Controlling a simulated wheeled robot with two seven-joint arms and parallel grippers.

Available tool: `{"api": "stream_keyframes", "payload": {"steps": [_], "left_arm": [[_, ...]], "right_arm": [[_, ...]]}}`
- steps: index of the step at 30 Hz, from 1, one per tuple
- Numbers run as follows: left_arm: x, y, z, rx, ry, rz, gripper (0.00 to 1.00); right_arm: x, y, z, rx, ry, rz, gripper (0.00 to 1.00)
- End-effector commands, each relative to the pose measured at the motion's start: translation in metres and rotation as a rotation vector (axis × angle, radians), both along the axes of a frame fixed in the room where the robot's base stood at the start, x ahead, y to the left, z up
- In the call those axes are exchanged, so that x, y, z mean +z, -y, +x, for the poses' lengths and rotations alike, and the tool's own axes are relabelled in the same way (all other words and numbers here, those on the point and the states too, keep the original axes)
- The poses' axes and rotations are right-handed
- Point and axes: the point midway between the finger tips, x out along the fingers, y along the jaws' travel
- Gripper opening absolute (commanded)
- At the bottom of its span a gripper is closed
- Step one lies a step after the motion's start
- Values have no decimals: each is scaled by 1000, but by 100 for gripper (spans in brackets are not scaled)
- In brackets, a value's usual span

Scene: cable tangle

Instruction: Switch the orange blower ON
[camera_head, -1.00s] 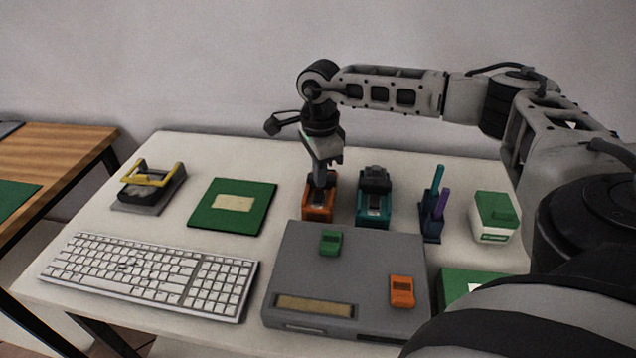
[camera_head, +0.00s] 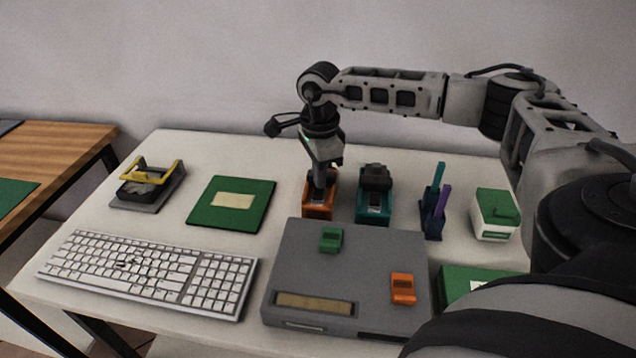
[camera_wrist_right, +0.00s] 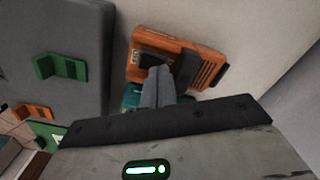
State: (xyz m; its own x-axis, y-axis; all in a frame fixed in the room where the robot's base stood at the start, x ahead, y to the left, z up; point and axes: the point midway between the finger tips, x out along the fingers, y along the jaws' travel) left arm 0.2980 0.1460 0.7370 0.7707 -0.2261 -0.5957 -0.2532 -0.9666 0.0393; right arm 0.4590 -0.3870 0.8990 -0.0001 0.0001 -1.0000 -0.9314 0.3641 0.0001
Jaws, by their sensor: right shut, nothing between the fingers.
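The orange blower (camera_head: 318,208) stands on the white table behind the grey box. It also shows in the right wrist view (camera_wrist_right: 165,47), with a black part and vent slots on its top. My right gripper (camera_head: 319,187) points down over the blower with its fingers shut and empty. In the right wrist view the shut fingertips (camera_wrist_right: 158,75) are at the blower's near side; whether they touch it I cannot tell. The fingers partly hide the blower's top, and the state of its switch cannot be made out. My left gripper is not in view.
A teal device (camera_head: 373,205) stands just right of the blower. The grey box (camera_head: 350,270) in front carries a green block (camera_head: 331,239) and an orange block (camera_head: 402,289). A pen holder (camera_head: 433,215) and a green-white box (camera_head: 495,215) stand farther right. A green board (camera_head: 232,205) lies left.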

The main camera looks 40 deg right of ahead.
Motion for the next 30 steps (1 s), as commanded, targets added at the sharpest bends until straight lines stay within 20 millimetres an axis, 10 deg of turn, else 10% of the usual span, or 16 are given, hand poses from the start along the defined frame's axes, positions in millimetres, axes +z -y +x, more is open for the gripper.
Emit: {"api": "stream_keyframes", "payload": {"steps": [30], "left_arm": [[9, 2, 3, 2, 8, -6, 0]], "right_arm": [[8, 0, 0, 1, -2, 1, 0]]}}
